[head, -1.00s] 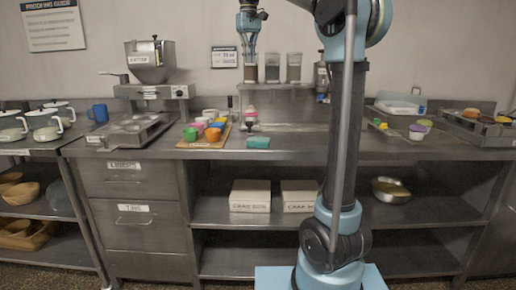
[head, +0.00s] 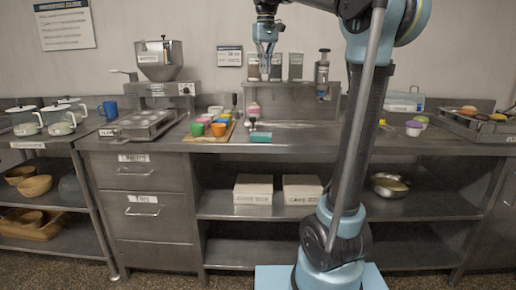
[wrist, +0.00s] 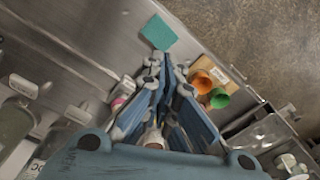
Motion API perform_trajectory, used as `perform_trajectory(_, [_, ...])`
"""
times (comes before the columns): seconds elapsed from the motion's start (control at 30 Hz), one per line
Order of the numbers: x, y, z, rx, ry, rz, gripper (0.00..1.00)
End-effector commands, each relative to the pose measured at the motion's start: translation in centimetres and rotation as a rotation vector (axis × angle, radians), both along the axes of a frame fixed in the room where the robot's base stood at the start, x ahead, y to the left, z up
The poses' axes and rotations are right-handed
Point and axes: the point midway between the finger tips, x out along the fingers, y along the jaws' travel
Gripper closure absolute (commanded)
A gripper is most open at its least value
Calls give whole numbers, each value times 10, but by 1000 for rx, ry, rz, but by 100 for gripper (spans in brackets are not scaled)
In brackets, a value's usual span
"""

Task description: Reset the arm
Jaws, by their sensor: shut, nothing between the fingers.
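My gripper (head: 265,78) hangs from the arm above the back of the steel counter (head: 330,139), in front of the canisters on the raised shelf in the head view. Its fingers point down and hold nothing. In the wrist view my gripper (wrist: 165,75) is shut, with its blue fingers close together at the tips.
Canisters (head: 295,66) and a dispenser (head: 322,72) stand on the raised shelf (head: 290,87).

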Motion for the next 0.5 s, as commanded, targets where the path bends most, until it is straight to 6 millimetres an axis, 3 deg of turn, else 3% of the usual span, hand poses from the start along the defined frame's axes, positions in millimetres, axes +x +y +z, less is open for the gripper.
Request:
perform_trajectory(0.27, [-47,-46,-60,9,-30,-75,100])
perform_trajectory(0.5, [-98,-85,-131,18,-60,-147,100])
